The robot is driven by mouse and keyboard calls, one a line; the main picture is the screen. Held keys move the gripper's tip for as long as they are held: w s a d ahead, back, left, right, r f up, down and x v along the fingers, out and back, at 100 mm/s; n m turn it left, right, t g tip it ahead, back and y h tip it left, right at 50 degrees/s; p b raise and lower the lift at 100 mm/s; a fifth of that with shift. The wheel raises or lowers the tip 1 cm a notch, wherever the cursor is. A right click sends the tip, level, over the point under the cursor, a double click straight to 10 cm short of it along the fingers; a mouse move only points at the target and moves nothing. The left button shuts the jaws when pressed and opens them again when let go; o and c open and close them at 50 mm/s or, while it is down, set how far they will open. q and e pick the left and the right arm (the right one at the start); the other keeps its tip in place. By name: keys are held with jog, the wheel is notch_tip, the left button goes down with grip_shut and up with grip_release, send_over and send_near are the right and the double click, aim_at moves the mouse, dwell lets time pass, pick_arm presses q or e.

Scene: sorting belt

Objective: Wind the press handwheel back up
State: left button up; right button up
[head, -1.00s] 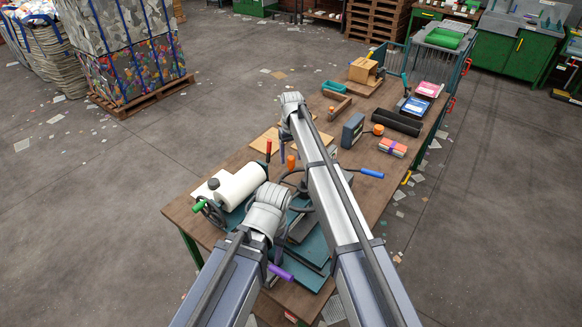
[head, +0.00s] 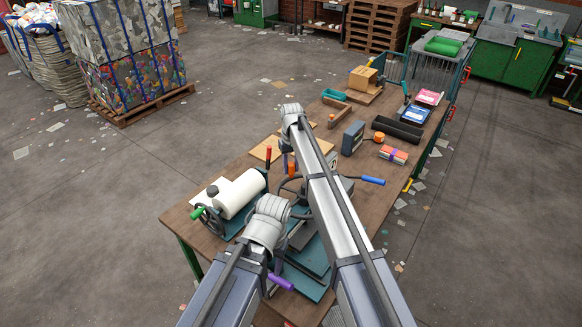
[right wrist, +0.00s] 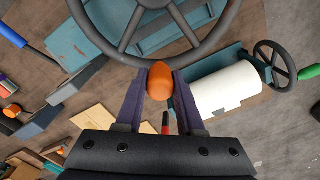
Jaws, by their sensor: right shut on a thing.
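The press handwheel (head: 283,187) is a dark spoked wheel lying flat over the teal press at the near part of the bench. Its rim and spokes fill the top of the right wrist view (right wrist: 226,38). My right gripper (head: 287,160) reaches down at the wheel's far side. In the right wrist view its purple fingers (right wrist: 159,84) are shut on the wheel's orange knob (right wrist: 160,72), one on each side. The orange knob also shows in the head view (head: 291,168). My left arm hangs over the near side of the press; its fingers are mostly hidden.
A white roll (head: 240,193) on a smaller press with a green-handled wheel stands at the left.

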aim_at(277, 188)
grip_shut()
jog(key=shift+s+a, duration=0.1)
dwell(0.8)
jog(key=shift+s+a+n, duration=0.6)
jog(key=shift+a+n, duration=0.25)
jog(key=shift+n, duration=0.35)
jog(key=s+a+n, duration=0.1)
jog(key=n, duration=0.1)
jog(key=s+a+n, duration=0.1)
jog(key=shift+s+n, duration=0.3)
jog(key=shift+n, duration=0.1)
jog(key=s+n, duration=0.1)
jog(key=s+a+n, duration=0.1)
jog(key=shift+s+n, duration=0.15)
jog(key=shift+n, duration=0.15)
jog(key=s+n, duration=0.3)
jog(key=shift+a, duration=0.2)
jog(key=shift+s+d+n, duration=0.15)
jog(key=shift+s+n, duration=0.6)
jog(key=shift+n, duration=0.25)
jog(key=shift+s+d+n, duration=0.15)
jog(key=shift+s+n, duration=0.55)
jog(key=shift+n, duration=0.3)
